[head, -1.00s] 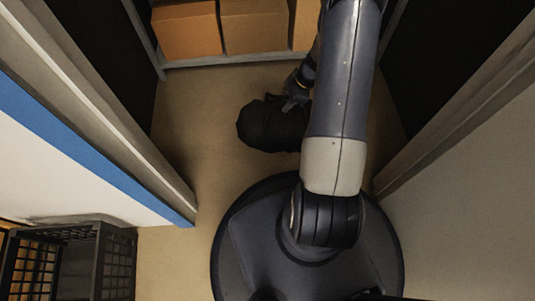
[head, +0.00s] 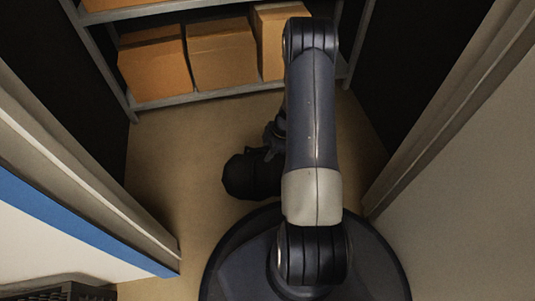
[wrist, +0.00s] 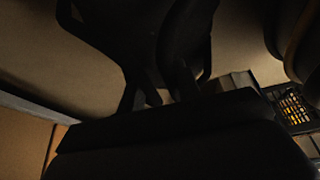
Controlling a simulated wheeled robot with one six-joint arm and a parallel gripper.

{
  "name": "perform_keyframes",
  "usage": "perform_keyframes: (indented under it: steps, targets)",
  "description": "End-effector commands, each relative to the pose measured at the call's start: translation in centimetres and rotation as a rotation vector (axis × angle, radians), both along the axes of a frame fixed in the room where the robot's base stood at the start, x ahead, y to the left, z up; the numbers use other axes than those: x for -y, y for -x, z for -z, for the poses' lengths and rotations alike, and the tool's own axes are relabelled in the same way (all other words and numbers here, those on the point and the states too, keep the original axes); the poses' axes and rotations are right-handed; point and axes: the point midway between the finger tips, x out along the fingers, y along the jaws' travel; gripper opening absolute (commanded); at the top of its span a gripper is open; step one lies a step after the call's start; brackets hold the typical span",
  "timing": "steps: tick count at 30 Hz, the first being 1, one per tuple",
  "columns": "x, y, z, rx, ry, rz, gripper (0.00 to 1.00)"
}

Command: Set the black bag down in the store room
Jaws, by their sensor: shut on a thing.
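The black bag (head: 248,177) is a dark rounded bundle just in front of my base in the head view, between the doorway walls. My gripper (head: 272,146) is at its upper right side, shut on it; my arm hides the bag's right part. In the wrist view the bag (wrist: 170,145) is a large dark mass filling the lower middle, with my gripper (wrist: 160,97) against its upper edge. The light is dim, and I cannot tell whether the bag touches the floor.
A metal shelf (head: 215,94) with several cardboard boxes (head: 222,55) stands at the back. Bare floor (head: 180,140) lies between it and the bag. Door frames narrow both sides. A dark crate (head: 60,291) is at the lower left; it also shows in the wrist view (wrist: 292,106).

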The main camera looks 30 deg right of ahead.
Motion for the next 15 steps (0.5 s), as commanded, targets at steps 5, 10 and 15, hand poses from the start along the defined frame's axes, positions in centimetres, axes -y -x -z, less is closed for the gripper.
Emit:
perform_keyframes:
  steps: [5,10,15]
  targets:
    - [0.04,-0.11,0.65,0.003,0.001,0.0,0.0]
    - [0.03,-0.1,0.66,0.002,0.001,0.0,0.0]
    - [0.0,-0.03,0.89,0.001,0.0,-0.001,0.4]
